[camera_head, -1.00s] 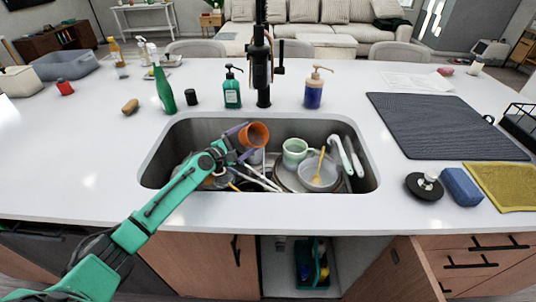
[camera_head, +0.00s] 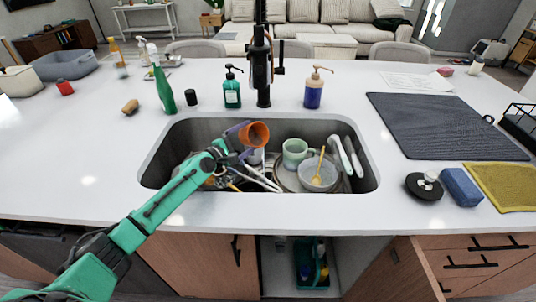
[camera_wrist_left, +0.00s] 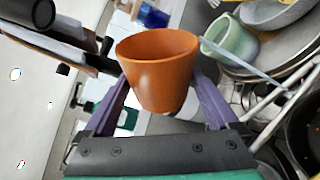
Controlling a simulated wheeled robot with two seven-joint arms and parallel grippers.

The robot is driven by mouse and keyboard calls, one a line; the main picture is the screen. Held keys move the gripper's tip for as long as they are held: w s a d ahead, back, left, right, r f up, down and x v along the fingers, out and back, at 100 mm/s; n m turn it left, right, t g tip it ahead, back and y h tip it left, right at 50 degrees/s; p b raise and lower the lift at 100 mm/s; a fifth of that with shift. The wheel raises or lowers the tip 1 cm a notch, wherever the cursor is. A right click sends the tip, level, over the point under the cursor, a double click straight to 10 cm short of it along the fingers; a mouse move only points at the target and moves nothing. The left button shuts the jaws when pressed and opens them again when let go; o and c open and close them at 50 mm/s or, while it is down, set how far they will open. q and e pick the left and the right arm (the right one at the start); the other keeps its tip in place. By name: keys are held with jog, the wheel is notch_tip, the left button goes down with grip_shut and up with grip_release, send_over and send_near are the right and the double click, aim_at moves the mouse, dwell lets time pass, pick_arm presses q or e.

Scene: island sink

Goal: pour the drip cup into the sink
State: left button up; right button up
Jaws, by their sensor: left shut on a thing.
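The drip cup is an orange-brown cup (camera_head: 256,134), tilted with its mouth toward the right, above the left-middle part of the sink (camera_head: 152,172). My left gripper (camera_head: 236,137) has purple fingers and is shut on the cup. In the left wrist view the cup (camera_wrist_left: 158,80) sits between the two fingers (camera_wrist_left: 160,102). I cannot see any liquid in the cup or coming out of it. My right gripper is not in view.
The sink holds a pale green mug (camera_head: 294,152), a bowl with a yellow utensil (camera_head: 318,174), pans and white-handled utensils. The black faucet (camera_head: 262,70) stands behind the cup. Soap bottles and a green bottle (camera_head: 164,90) line the back rim.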

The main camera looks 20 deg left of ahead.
aim_at(247, 138)
pick_arm(q)
jog(key=shift+s+d+r+m+p, duration=0.1)
jog(key=shift+d+r+m+p, duration=0.15)
jog(key=shift+r+m, duration=0.65)
dwell(0.8)
jog(key=shift+s+d+r+m+t+p, duration=0.1)
jog(key=shift+s+d+m+t+p, duration=0.15)
jog(key=shift+m+p, duration=0.25)
jog(key=shift+s+d+m+t+p, duration=0.15)
jog(key=shift+d+m+p, duration=0.2)
jog(key=shift+p, duration=0.2)
jog(key=shift+r, duration=0.1)
jog(key=shift+m, duration=0.35)
jog(key=shift+d, duration=0.1)
